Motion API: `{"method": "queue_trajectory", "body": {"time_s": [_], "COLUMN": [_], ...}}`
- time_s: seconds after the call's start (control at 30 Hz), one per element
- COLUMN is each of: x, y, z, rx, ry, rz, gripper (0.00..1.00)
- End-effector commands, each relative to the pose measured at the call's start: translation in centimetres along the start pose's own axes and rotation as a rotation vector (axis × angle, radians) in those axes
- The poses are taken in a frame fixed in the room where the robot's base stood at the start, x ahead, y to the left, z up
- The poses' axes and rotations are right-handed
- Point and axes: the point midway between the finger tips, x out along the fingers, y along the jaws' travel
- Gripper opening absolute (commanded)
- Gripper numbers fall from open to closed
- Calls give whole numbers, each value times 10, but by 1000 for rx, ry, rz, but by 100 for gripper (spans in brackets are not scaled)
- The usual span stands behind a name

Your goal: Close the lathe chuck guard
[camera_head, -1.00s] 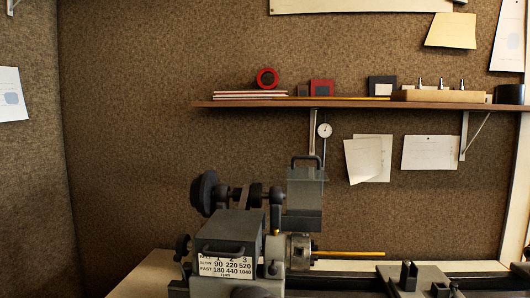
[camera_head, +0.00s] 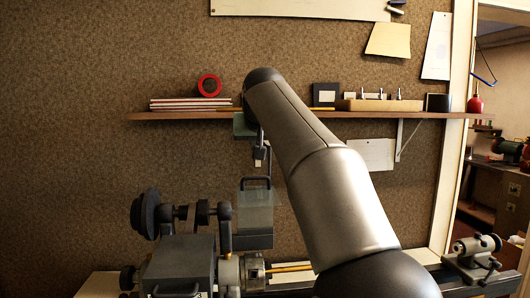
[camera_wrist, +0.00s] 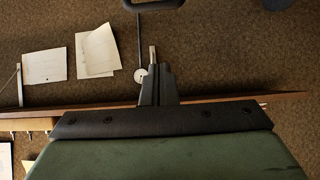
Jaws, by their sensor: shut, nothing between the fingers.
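The lathe chuck guard (camera_head: 257,212) is a greyish, see-through panel with a dark bar handle (camera_head: 256,181) on its top edge. It stands upright, raised above the grey chuck (camera_head: 253,272), which is exposed. My gripper (camera_head: 259,162) is shut and empty, pointing down just above the handle; I cannot tell its exact depth gap. In the wrist view my shut fingertips (camera_wrist: 153,66) point toward the dark handle (camera_wrist: 153,5), which is cut off at the top edge, with a gap between them.
A brass rod (camera_head: 290,268) sticks out right from the chuck. A wooden shelf (camera_head: 170,116) with small items runs along the wall behind my arm. The headstock (camera_head: 180,262) stands left, the tailstock (camera_head: 474,250) right. Wall left of the guard is clear.

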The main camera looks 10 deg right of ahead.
Motion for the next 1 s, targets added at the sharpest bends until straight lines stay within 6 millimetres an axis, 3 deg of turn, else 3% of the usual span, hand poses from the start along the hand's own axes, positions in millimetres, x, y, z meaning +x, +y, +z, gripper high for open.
{"method": "queue_trajectory", "body": {"time_s": [0.43,0.7,1.0], "x": [88,76,73], "y": [0,0,0], "z": [0,30,39], "rx": [0,1,0], "ry": [-4,-2,-2], "rz": [1,0,0], "gripper": [0,0,0]}}
